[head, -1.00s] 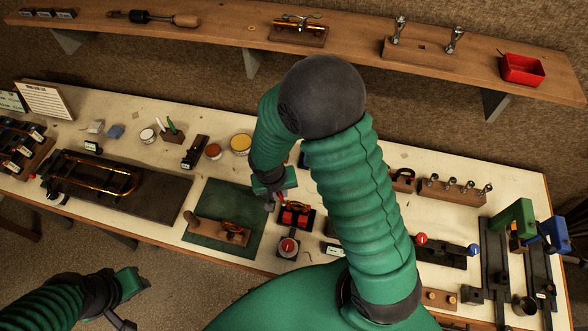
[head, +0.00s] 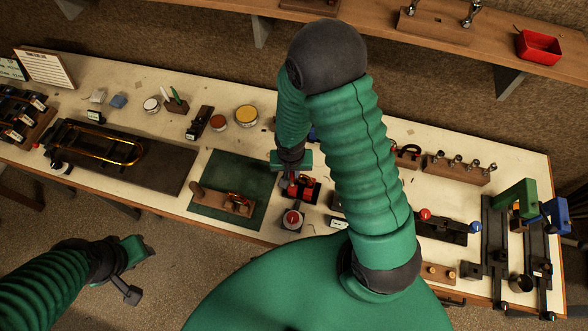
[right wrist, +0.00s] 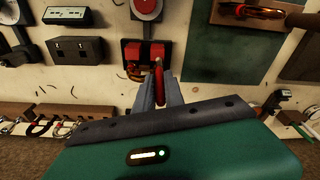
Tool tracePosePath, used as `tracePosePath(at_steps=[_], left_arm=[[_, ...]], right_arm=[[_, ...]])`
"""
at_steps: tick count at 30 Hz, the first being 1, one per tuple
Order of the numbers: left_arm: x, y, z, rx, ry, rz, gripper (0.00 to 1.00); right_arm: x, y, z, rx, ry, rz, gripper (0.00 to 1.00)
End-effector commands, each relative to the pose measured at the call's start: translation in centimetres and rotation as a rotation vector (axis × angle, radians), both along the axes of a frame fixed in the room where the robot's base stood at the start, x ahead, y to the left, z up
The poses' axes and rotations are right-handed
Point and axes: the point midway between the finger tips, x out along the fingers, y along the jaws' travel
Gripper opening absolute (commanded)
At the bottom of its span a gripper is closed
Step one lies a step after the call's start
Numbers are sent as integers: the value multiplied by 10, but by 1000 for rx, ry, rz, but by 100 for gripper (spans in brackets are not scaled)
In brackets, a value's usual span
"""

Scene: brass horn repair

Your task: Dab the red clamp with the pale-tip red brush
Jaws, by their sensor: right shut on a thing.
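My right gripper (right wrist: 160,98) is shut on a red brush (right wrist: 158,84) whose pale tip (right wrist: 158,62) points away from the palm. Two red blocks on a black base (right wrist: 141,54), which look like the red clamp, lie right ahead. The tip overlaps the right block in the right wrist view; I cannot tell whether they touch. In the head view my right gripper (head: 288,181) is just left of the red clamp (head: 304,188), partly covering it. My left gripper (head: 131,276) hangs off the table's front edge; its finger gap is unclear.
A red-knobbed dial (head: 292,219) sits in front of the clamp. A green mat (head: 225,172) with a wooden fixture lies to the left. Jars (head: 246,116) stand behind. My right arm hides part of the table; green (head: 514,200) and blue clamps stand far right.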

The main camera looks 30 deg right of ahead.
Motion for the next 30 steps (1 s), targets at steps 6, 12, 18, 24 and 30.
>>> tracePosePath(at_steps=[6,12,18,24,30], left_arm=[[0,0,1,0,-1,1,36],[0,0,1,0,-1,1,36],[0,0,1,0,-1,0,36],[0,0,-2,0,-1,0,36],[0,0,-4,0,0,1,36]], right_arm=[[-1,-2,1,2,-1,0,0],[-1,-4,0,3,-1,0,0],[0,-2,0,2,0,0,0],[0,-2,-2,2,-1,1,0],[0,-2,-5,2,-1,1,0]])
